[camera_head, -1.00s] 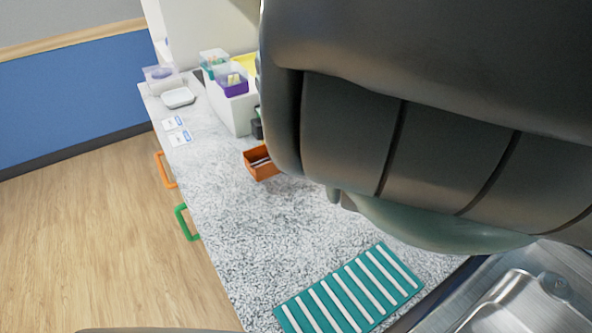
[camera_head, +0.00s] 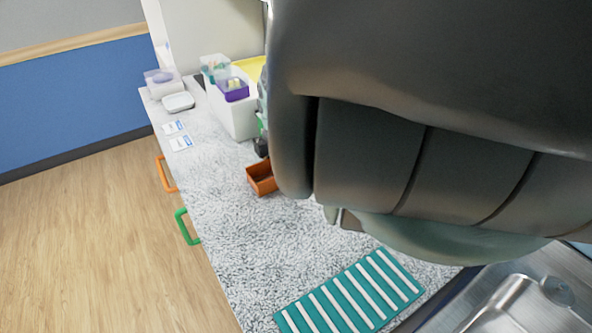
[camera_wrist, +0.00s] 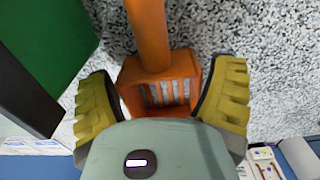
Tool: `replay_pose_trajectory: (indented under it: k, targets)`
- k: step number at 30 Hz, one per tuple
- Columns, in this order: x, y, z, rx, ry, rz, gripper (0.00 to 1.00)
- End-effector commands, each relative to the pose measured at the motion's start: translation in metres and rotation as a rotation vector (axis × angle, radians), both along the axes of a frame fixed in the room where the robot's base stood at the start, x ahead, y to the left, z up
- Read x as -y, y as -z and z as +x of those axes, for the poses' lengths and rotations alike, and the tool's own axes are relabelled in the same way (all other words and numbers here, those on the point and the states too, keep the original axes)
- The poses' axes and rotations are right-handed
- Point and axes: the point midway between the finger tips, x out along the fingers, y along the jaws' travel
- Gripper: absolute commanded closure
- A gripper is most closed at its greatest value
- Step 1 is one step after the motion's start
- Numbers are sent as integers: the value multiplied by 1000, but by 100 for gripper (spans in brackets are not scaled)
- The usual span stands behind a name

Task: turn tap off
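No tap is clearly recognisable. In the head view a metal sink area (camera_head: 553,264) lies at the lower right, with a shiny metal shape (camera_head: 500,303) in it; I cannot tell whether this is a tap. My gripper (camera_wrist: 161,112) shows in the wrist view with its two yellow ridged fingers wide apart. An orange box-like part with slots (camera_wrist: 166,92) and an orange cylinder (camera_wrist: 149,34) show between and beyond the fingers; I see no clear grip on them. My large dark arm covers the right of the head view and hides what is behind it.
The wooden floor at left is clear.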

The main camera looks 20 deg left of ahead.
Motion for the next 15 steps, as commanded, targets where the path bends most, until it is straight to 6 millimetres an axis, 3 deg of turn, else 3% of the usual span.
replay_pose_trajectory:
  k: [4,15]
  targets:
    - [0,0,0,0,1,0,0]
    - [0,-6,0,0,1,0,0]
